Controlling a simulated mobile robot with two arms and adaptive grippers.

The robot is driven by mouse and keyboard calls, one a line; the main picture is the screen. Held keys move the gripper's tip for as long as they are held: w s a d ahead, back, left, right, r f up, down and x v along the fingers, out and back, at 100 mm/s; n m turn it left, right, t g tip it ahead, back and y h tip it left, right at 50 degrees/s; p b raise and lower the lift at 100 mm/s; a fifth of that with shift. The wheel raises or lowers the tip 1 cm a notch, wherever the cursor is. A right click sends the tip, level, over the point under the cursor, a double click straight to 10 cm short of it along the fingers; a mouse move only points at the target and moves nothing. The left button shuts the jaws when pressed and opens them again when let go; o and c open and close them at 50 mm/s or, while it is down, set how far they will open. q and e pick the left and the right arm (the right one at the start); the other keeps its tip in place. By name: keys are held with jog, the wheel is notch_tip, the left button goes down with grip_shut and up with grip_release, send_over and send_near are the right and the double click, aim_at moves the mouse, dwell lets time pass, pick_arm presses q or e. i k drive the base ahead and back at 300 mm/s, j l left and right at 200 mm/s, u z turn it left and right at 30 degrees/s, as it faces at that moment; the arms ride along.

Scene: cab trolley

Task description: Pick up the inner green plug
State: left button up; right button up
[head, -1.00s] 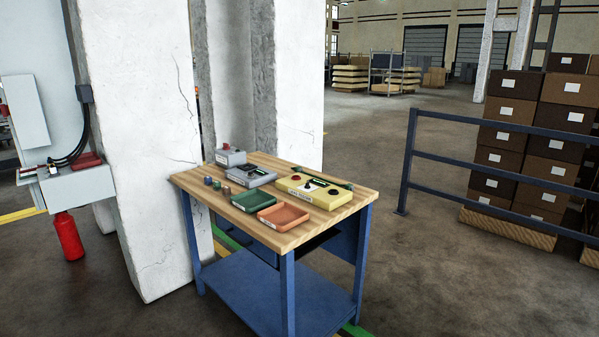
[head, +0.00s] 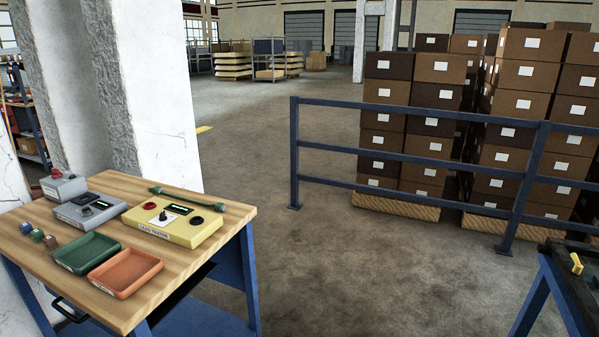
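A dark green lead lies on the wooden bench top behind and partly against the yellow tester box (head: 172,232). It has a thicker green plug-like end at its left (head: 155,190) and another at its right (head: 222,208). I cannot tell from this view which is the inner one. A small green piece (head: 38,235) also stands among small cylinders at the bench's left. Neither of my grippers is in view.
The bench (head: 185,284) also carries a green tray (head: 88,254), an orange tray (head: 126,273) and grey boxes (head: 90,211). A blue railing (head: 420,160) stands before stacked cartons. Another table (head: 545,290) is at lower right. Open floor lies between.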

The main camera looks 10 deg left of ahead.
aim_at(156, 190)
jog(key=i+l+z, duration=0.15)
jog(key=i+z, duration=0.15)
jog(key=i, duration=0.65)
jog(key=i+z, duration=0.3)
jog(key=i, duration=0.7)
jog(key=i+u, duration=0.2)
jog(key=i, duration=0.3)
jog(key=i+u, duration=0.25)
jog(key=i, duration=0.25)
jog(key=i+l+u, duration=0.2)
jog(key=i, duration=0.25)
jog(key=i+l+u, duration=0.25)
jog(key=i, duration=0.25)
jog(key=i+j+u, duration=0.2)
jog(key=u, duration=0.25)
jog(key=i+j+u, duration=0.1)
jog(key=i+u, duration=0.75)
jog(key=i+l+u, duration=0.1)
jog(key=u, duration=0.35)
jog(key=i+l+u, duration=0.25)
jog(key=i+u, duration=0.15)
